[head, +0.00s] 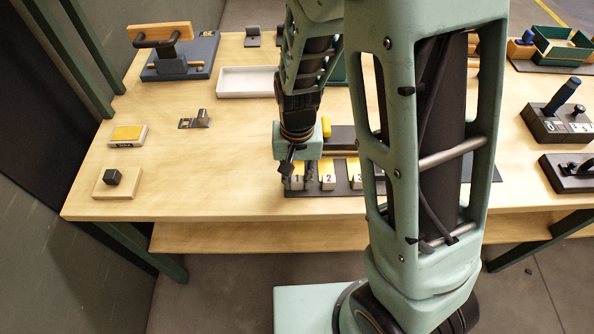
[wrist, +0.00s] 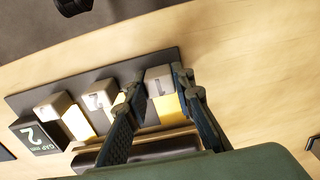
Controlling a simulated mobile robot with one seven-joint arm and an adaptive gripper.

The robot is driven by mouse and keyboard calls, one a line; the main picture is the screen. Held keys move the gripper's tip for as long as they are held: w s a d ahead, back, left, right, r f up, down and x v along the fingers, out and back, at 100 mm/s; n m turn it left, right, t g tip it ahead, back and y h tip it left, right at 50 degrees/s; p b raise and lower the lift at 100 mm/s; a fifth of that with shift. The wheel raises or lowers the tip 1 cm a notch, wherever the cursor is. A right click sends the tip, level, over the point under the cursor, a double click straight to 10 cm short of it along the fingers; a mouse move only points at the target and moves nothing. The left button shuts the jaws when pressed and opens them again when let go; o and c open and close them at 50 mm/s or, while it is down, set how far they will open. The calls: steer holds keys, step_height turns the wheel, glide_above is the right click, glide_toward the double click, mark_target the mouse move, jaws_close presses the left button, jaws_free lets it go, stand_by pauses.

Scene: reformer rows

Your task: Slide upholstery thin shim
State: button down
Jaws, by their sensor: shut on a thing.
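My gripper (head: 298,172) is low over the dark mat at the table's front. In the wrist view its two fingers (wrist: 157,84) stand on either side of the block marked 1 (wrist: 158,77), shut on it. The block has a pale top and a yellow face; it also shows in the head view (head: 297,180). Blocks marked 2 (head: 327,176) and 3 (head: 355,173) stand beside it in a row on the dark base (head: 312,192). In the wrist view a dark block reads "GAP mm 2" (wrist: 40,134). I cannot tell which piece is the thin shim.
A yellow-topped block (head: 128,133), a small black cube on a wooden plate (head: 116,183) and a metal bracket (head: 200,119) lie left. A white tray (head: 246,82) is behind. My arm hides the table's middle right.

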steer(key=shift+s, duration=0.4)
steer(key=c, duration=1.6)
jaws_free()
steer(key=shift+w+r, duration=0.1)
steer(key=shift+r, duration=0.05)
steer(key=shift+r, duration=0.25)
step_height(320, 180, up, 11)
steer(key=shift+r, duration=0.15)
